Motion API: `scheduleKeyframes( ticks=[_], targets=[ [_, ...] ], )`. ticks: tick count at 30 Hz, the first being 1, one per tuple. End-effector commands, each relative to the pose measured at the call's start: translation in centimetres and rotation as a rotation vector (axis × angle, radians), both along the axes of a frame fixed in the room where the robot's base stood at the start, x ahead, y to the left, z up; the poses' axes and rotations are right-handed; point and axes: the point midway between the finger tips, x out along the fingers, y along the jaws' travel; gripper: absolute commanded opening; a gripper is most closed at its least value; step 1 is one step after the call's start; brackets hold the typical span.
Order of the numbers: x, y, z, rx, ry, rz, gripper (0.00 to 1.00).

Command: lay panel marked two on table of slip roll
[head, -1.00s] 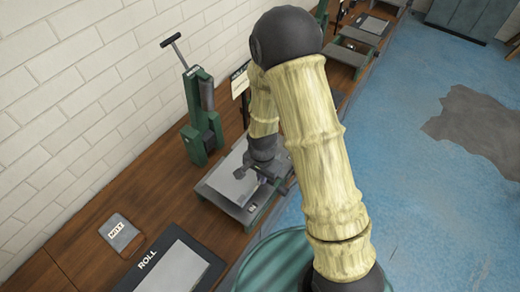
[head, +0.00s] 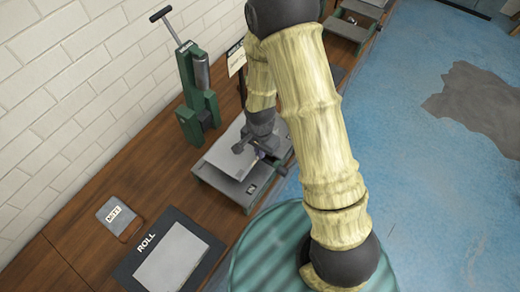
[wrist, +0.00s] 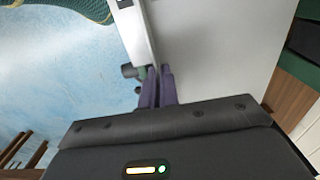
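A pale grey panel (head: 228,154) is at the low grey slip roll table (head: 216,178) on the bench; I cannot tell whether it rests fully on it. No number shows on the panel. My gripper (head: 240,149) is over the panel, pointing down. In the wrist view the panel (wrist: 215,45) fills the upper middle, and the dark purple fingertips (wrist: 157,72) are close together at its left edge, seeming shut on it. The finger contact is partly hidden by my wrist housing.
A dark board marked ROLL (head: 147,243) with a pale rectangle and a small grey plate (head: 119,215) lie on the bench. A green lever machine (head: 193,90) stands by the brick wall. A small sign (head: 236,60) stands behind the table.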

Motion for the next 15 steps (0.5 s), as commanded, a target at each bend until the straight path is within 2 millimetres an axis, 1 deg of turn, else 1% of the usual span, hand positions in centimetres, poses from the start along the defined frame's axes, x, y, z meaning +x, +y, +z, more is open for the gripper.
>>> scheduleKeyframes(
  ticks=[1,15],
  targets=[
    [0.0,0.0,-0.8,0.001,-0.001,0.0,0.0],
    [0.0,0.0,-4.3,0.001,-0.001,0.0,0.0]
  ],
)
